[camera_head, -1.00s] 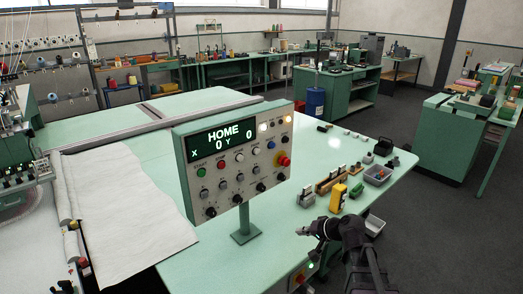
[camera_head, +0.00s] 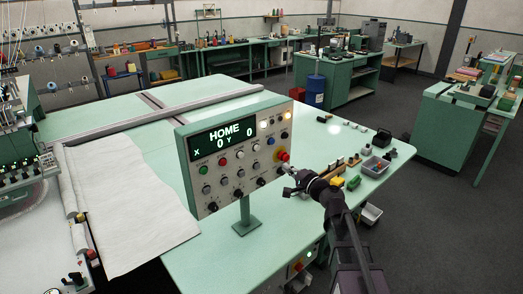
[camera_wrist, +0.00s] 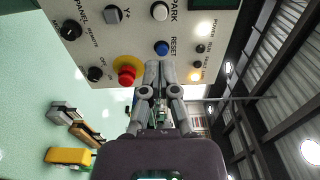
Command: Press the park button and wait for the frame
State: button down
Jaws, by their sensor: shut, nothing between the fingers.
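The control panel (camera_head: 240,160) stands on a post on the green table, its display reading HOME, X 0, Y 0. The white button by the PARK label (camera_wrist: 160,11) is at the top of the wrist view; it seems to be the white button (camera_head: 255,148) left of the blue one in the head view. The blue RESET button (camera_wrist: 162,48) and red mushroom button (camera_wrist: 127,75) lie near my fingertips. My gripper (camera_head: 288,191) is shut and empty, in front of the panel's lower right; its fingertips (camera_wrist: 161,66) show below RESET. Contact with the panel cannot be told.
A long grey rail (camera_head: 160,115) crosses the table beside white cloth (camera_head: 120,205). A multi-needle machine (camera_head: 20,150) stands at the left. Small tools and a grey bin (camera_head: 374,167) sit on the table's right end. Grey floor (camera_head: 430,225) is open at the right.

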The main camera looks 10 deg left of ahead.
aim_at(258, 149)
dwell(0.4)
jog(key=x, duration=1.3)
jog(key=shift+w+a, duration=0.3)
jog(key=shift+a, duration=0.1)
